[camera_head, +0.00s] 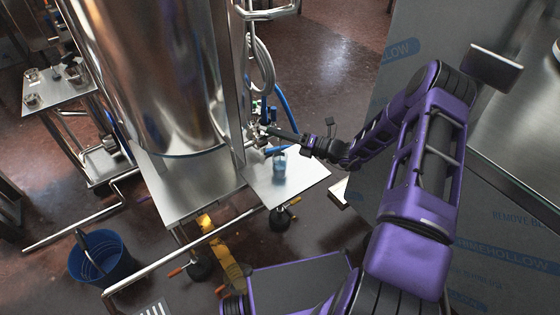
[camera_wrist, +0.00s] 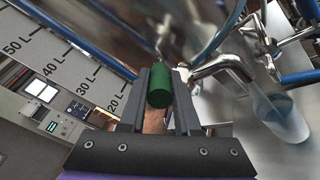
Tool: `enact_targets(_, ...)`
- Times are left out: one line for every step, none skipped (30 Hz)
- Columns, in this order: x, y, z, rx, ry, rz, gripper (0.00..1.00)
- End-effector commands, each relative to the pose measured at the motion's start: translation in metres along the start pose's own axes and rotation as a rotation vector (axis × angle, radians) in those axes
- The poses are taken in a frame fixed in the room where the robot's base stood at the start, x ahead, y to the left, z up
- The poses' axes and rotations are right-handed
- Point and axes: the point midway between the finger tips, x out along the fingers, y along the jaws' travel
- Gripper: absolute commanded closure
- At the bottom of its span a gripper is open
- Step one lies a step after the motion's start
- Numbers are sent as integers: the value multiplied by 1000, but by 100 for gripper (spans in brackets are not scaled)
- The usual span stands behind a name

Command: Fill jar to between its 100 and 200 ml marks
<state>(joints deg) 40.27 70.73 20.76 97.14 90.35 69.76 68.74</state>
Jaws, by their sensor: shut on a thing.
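The jar (camera_head: 280,165) is a small clear glass standing upright on the steel shelf (camera_head: 312,178), under the fittings of the tall steel tank. In the wrist view the jar (camera_wrist: 287,120) is at the right, below a curved metal spout (camera_wrist: 225,62), and looks bluish inside. Its marks and liquid level are too small to read. My gripper (camera_head: 270,130) reaches in from the right, above the jar. In the wrist view my gripper (camera_wrist: 160,88) is shut on a green cylindrical handle (camera_wrist: 160,86). How the handle joins the fittings is hidden.
The steel tank (camera_head: 150,70) stands left of the shelf. A blue hose (camera_head: 287,105) hangs close beside my gripper. Glass jars stand on a side shelf (camera_head: 60,92). A blue bucket (camera_head: 102,262) is on the floor. A film-covered panel (camera_head: 400,80) stands at the right.

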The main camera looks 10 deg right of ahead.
Motion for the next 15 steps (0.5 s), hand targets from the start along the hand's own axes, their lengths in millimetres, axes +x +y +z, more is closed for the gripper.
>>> enact_targets(2,9,0,7,-33,-18,100)
enact_targets(2,10,-2,7,-54,-32,100)
enact_targets(2,12,-4,6,-82,-51,100)
enact_targets(3,12,-7,7,-103,-65,100)
enact_targets(3,13,-8,7,-124,-79,100)
enact_targets(3,14,-10,7,-152,-97,100)
enact_targets(4,15,-12,7,-172,-111,100)
enact_targets(4,16,-13,6,-191,-124,100)
enact_targets(5,16,-16,5,-216,-141,100)
enact_targets(5,17,-17,5,-235,-153,100)
enact_targets(6,18,-19,6,-252,-164,100)
enact_targets(6,18,-20,5,-274,-180,100)
enact_targets(7,19,-21,5,-291,-190,100)
enact_targets(7,19,-22,3,-305,-200,100)
enact_targets(8,20,-23,2,-324,-213,100)
